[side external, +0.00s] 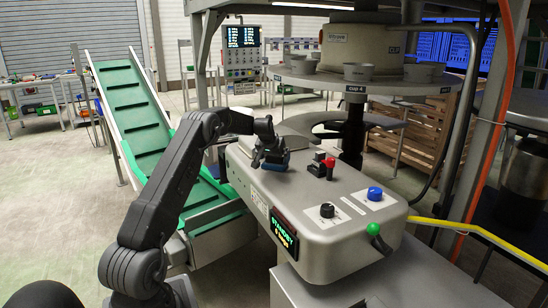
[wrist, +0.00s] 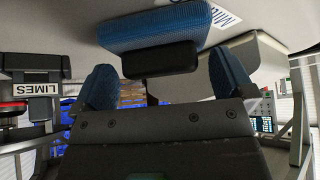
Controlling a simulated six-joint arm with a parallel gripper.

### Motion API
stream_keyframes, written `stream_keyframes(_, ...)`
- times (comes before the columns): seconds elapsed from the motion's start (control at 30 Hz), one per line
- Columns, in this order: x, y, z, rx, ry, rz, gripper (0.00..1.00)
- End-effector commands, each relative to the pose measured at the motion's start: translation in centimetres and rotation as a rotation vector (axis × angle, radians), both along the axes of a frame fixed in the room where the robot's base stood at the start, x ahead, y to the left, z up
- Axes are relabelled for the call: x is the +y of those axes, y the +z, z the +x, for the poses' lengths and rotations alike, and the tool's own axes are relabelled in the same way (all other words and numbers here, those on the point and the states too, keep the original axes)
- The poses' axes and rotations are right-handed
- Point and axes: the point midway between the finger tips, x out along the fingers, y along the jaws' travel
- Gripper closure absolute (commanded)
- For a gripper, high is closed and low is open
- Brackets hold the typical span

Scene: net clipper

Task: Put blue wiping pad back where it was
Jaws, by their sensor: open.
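The blue wiping pad (side external: 275,165) lies on the grey top of the machine housing (side external: 310,195), below my gripper (side external: 268,149). In the wrist view, where the housing top shows along the upper edge, the blue pad (wrist: 155,27) has a black grip block (wrist: 160,59). My gripper (wrist: 163,73) is open there, its two blue-tipped fingers spread to either side of the black block. I cannot tell whether a finger touches it. A white label with dark letters (wrist: 222,12) is beside the pad, partly cut off.
A red-topped switch (side external: 329,168) stands just right of the pad. A black knob (side external: 327,210), a blue knob (side external: 375,193) and a green-ended lever (side external: 374,230) are nearer the front. A round table with grey cups (side external: 358,72) is behind. A green conveyor (side external: 133,105) runs at left.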

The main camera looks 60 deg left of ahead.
Motion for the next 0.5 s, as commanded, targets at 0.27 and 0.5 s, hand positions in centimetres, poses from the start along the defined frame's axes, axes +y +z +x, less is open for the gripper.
stream_keyframes(0.27, -1.2, 3.5, -1.4, -0.003, 0.001, 0.004, 0.00)
stream_keyframes(0.5, -3.1, 7.7, -3.5, -0.003, 0.001, 0.003, 0.00)
